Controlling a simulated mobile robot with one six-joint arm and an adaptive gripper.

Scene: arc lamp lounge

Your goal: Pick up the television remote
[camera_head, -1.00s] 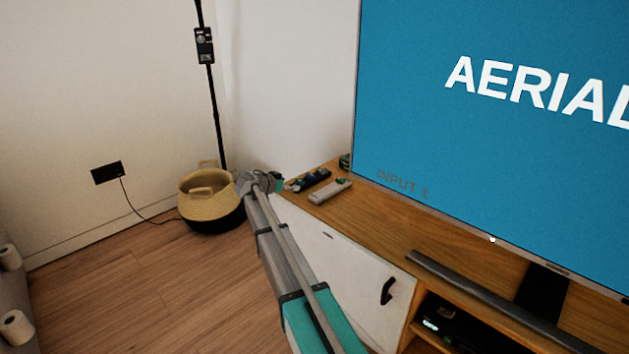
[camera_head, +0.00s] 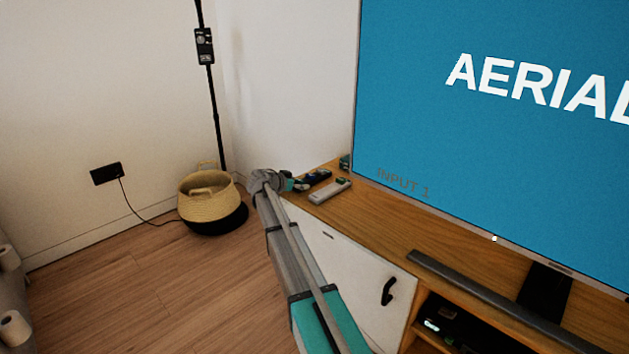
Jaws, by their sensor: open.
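Two slim remote-like objects lie side by side on the left end of the wooden TV cabinet (camera_head: 375,222). One is dark with a bluish part (camera_head: 318,178); the other is light grey with a dark green patch at one end (camera_head: 331,192). I cannot tell for sure which is the television remote. My arm reaches up from the bottom, and my gripper (camera_head: 301,186) is at the cabinet's left edge, close to the near end of the dark object. It is open and small in view. Whether its fingers touch anything is not clear.
A small dark green object (camera_head: 345,161) stands behind the remotes beside the large television (camera_head: 480,110). A soundbar (camera_head: 485,300) lies along the cabinet front. A woven basket (camera_head: 207,203) and a black lamp pole (camera_head: 214,110) stand on the floor at left.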

